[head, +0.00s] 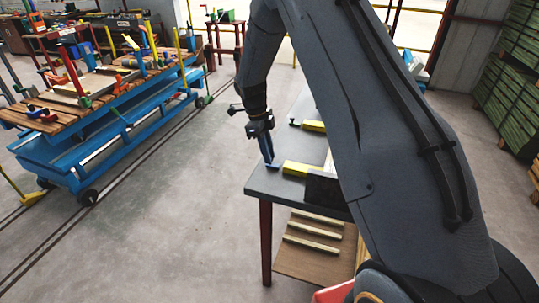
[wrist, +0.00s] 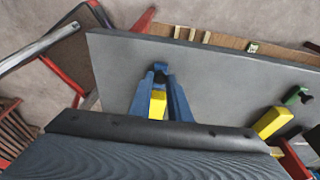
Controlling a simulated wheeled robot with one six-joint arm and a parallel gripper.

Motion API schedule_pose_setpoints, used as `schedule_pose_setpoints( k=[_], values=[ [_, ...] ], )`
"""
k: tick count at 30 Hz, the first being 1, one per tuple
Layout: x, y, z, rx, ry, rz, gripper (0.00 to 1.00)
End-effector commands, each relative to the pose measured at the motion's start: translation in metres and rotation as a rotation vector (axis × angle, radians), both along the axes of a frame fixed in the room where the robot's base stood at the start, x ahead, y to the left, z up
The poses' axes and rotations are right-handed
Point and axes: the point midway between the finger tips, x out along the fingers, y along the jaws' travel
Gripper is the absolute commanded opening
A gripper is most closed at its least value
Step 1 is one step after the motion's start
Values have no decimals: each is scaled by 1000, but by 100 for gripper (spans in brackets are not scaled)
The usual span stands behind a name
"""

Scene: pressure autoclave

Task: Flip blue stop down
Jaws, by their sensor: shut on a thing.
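The blue stop (head: 273,166) is at the end of a yellow bar (head: 302,168), by the left edge of the grey tabletop (head: 258,184). My gripper (head: 269,158) points down at it, its blue fingers close together. In the wrist view, the fingers of my gripper (wrist: 160,80) converge on the small dark blue stop (wrist: 160,67) and are shut on it. The yellow bar (wrist: 157,104) shows between the fingers. The fingers partly hide the stop, so its exact tilt is hard to tell.
A second yellow bar (head: 314,126) with a green stop (head: 294,123) lies farther back on the same table. A dark block (head: 322,187) sits at the near side. A blue cart (head: 105,125) with a cluttered wooden top stands left, with clear floor between.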

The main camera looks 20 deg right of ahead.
Motion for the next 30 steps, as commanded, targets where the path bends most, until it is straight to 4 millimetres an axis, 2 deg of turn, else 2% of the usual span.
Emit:
schedule_pose_setpoints(
  k=[14,15,17,26,30],
  values=[
    [1,1,-1,-8,6,0,0],
    [1,1,-1,-8,6,0,23],
    [1,1,-1,-8,6,0,33],
    [1,1,0,-9,6,0,35],
    [3,3,9,-8,4,1,35]
  ],
)
